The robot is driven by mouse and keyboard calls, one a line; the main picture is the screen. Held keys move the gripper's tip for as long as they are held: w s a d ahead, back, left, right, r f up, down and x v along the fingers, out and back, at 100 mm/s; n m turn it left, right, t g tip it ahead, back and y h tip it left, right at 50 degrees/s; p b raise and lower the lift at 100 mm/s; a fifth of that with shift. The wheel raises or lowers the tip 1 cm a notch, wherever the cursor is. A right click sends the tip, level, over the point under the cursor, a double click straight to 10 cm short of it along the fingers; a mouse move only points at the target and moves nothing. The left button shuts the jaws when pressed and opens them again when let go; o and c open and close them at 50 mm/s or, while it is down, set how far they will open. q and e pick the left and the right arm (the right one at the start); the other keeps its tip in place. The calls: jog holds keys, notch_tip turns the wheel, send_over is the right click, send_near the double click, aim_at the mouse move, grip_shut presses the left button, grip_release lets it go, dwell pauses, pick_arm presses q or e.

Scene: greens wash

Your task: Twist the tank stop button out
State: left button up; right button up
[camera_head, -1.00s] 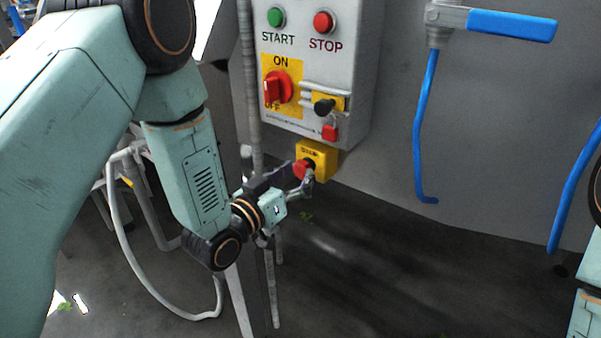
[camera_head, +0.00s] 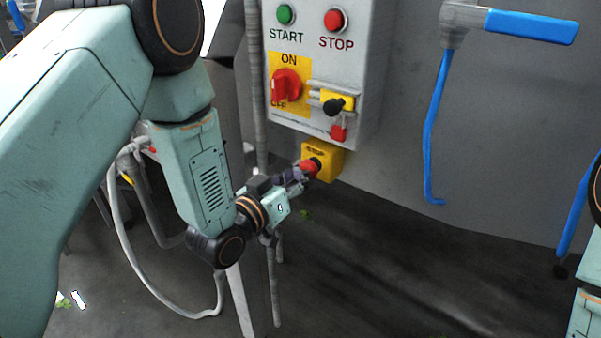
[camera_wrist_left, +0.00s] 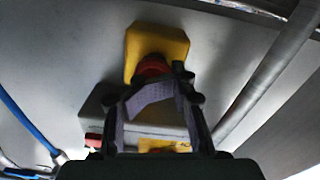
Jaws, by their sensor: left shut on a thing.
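The tank stop button is a red mushroom knob (camera_head: 309,166) on a small yellow box (camera_head: 328,163) under the grey control panel. My left gripper (camera_head: 301,173) comes at it from the lower left and is shut on the red knob. In the left wrist view, the fingers (camera_wrist_left: 158,84) reach up to the red knob (camera_wrist_left: 152,65), which sticks out of the yellow box (camera_wrist_left: 160,44). The fingers hide part of the knob. My right gripper is not in view; part of my right arm shows at the right edge.
Above the box, the control panel (camera_head: 372,75) carries a green START button (camera_head: 286,14), a red STOP button (camera_head: 335,20), a red rotary switch (camera_head: 286,85) and a red padlock (camera_head: 339,133). A vertical pipe (camera_head: 254,80) stands close left. A blue-handled lever (camera_head: 532,27) is at right.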

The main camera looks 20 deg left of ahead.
pick_arm(q)
jog(key=shift+d, duration=0.35)
grip_shut()
jog(key=o, duration=0.5)
grip_release()
jog(key=o, duration=0.6)
jog(key=shift+s+d+r, duration=0.1)
jog(key=shift+d, duration=0.1)
jog(key=shift+a, duration=0.2)
jog(key=v, duration=1.2)
